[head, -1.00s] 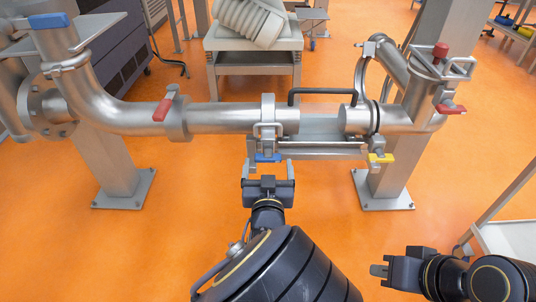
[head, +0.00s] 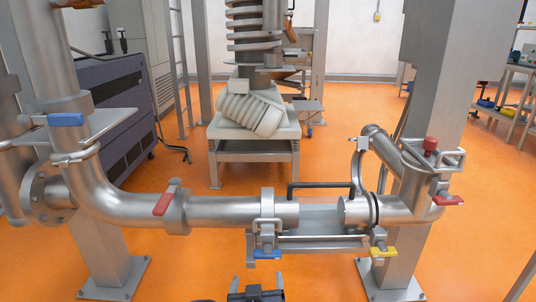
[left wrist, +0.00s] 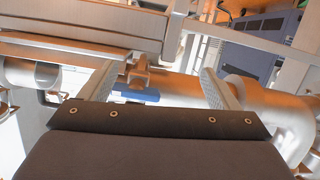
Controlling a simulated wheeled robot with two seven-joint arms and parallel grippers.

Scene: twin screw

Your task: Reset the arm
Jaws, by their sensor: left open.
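My left gripper (head: 257,284) is at the bottom edge of the head view, with its two fingers apart and nothing between them. It sits just below the blue handle (head: 267,254) on the clamp of the steel pipe (head: 225,211), apart from it in the picture. In the left wrist view, the open left gripper (left wrist: 157,86) faces the pipework, and the blue handle (left wrist: 137,93) shows between the fingers, further off. My right gripper is not in view.
A yellow handle (head: 383,252) and red handles (head: 164,204) (head: 448,200) stick out from the pipework. Steel posts stand on both sides. A low table (head: 254,150) with a pale screw-shaped part (head: 254,114) stands behind.

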